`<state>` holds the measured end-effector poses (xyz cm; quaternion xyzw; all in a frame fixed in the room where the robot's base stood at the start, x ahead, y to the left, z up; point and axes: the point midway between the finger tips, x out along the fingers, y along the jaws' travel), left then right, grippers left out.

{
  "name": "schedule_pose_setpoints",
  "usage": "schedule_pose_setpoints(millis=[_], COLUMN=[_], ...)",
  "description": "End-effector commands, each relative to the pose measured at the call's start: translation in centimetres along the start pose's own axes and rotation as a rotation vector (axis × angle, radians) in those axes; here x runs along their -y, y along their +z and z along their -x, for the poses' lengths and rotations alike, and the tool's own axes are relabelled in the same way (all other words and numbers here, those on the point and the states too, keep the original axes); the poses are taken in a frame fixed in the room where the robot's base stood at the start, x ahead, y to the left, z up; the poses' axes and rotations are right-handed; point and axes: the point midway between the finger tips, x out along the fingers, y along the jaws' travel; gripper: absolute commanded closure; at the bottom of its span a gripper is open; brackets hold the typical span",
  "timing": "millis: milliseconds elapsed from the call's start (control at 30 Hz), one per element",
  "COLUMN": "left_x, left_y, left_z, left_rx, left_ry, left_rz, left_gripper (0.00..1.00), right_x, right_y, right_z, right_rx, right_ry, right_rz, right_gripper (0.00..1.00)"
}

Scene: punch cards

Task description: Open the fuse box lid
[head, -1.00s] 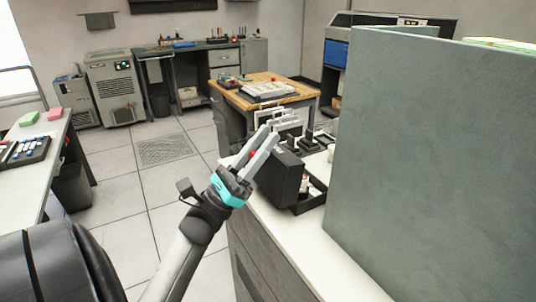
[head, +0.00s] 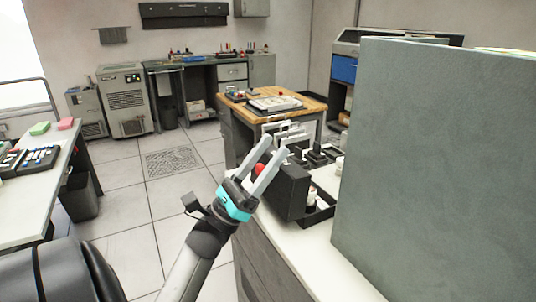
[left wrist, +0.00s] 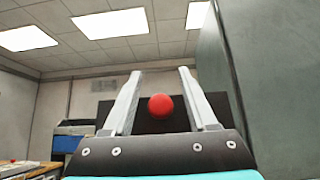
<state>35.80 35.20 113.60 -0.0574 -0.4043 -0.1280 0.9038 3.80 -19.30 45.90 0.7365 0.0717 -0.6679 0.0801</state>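The black box that appears to be the fuse box (head: 291,192) stands on the white counter, with a red knob (head: 260,169) on its left side. My left gripper (head: 275,147) is open and empty, its two grey fingers pointing up and right beside the box. In the left wrist view the red knob (left wrist: 161,106) shows between the spread fingers (left wrist: 160,73), with a dark panel (left wrist: 156,127) behind it. I cannot tell whether the fingers touch the knob. The lid's edge is not clear. My right gripper is not in view.
A tall grey panel (head: 420,160) rises close on the right. A black tray (head: 322,213) with small items adjoins the box. A wooden-topped table (head: 312,103) stands behind. Open tiled floor (head: 130,215) lies to the left, before a white side table (head: 35,205).

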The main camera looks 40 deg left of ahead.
Motion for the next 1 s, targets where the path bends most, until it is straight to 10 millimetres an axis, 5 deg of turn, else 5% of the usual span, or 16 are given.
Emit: schedule_pose_setpoints(millis=[333, 700, 1000], left_x=[-0.1, -0.1, 0.0], left_y=[-0.1, -0.2, -0.1], left_z=[1.1, 8.7, 11.9], left_rx=[-0.003, -0.003, -0.001], left_ry=[0.002, 0.004, 0.001], left_rz=[0.001, 0.000, 0.001], left_gripper=[0.42, 0.42, 0.42], right_x=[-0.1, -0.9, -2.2], right_y=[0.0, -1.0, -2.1], right_z=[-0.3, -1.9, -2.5], right_rx=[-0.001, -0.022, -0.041], right_ry=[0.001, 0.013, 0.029], right_rz=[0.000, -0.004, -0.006], right_gripper=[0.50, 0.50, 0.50])
